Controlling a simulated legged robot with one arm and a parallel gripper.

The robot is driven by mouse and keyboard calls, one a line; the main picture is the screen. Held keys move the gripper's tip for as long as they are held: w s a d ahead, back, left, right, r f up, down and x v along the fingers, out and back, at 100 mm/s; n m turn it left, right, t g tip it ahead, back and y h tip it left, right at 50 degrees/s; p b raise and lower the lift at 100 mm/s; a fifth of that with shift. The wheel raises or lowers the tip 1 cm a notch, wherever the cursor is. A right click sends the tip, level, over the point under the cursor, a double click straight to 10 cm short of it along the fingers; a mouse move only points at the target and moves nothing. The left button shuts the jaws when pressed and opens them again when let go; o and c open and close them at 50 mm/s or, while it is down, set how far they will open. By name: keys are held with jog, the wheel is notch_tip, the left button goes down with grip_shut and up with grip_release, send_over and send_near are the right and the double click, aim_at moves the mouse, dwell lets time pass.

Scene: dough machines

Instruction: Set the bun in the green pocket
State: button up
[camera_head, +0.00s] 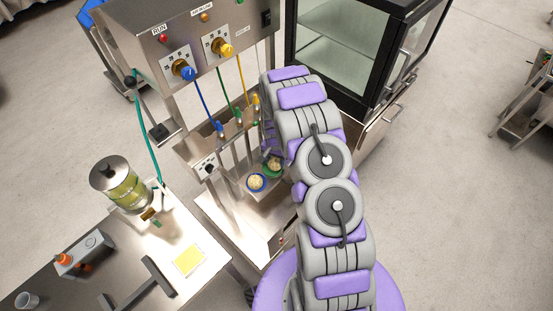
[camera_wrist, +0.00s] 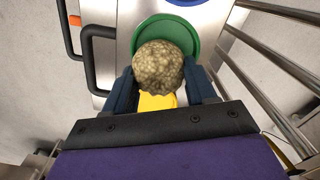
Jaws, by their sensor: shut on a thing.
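In the wrist view a round, speckled tan bun (camera_wrist: 158,68) sits between the two dark blue fingers of my gripper (camera_wrist: 160,84), which is shut on it. The bun overlaps the near part of the green pocket (camera_wrist: 187,30); whether it touches the pocket floor cannot be told. In the head view a pale bun (camera_head: 274,164) shows at the green pocket (camera_head: 276,173), beside my arm, whose fingers are mostly hidden there.
A blue pocket (camera_head: 249,187) holding a pale round piece (camera_head: 257,182) lies just left of the green one. A yellow patch (camera_wrist: 157,101) shows below the bun. Metal rails (camera_wrist: 265,75) run at the right, a black handle (camera_wrist: 88,60) at the left. Machine posts stand close to my arm.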

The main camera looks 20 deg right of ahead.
jog(key=shift+a, duration=0.85)
jog(key=shift+d+f, duration=0.35)
jog(key=shift+d, duration=0.5)
jog(key=o, duration=0.7)
jog(key=shift+a, duration=0.1)
jog(key=shift+c, duration=0.2)
jog(key=o, duration=0.5)
jog(key=shift+a, duration=0.55)
jog(key=shift+d, duration=0.45)
jog(key=shift+a, duration=0.1)
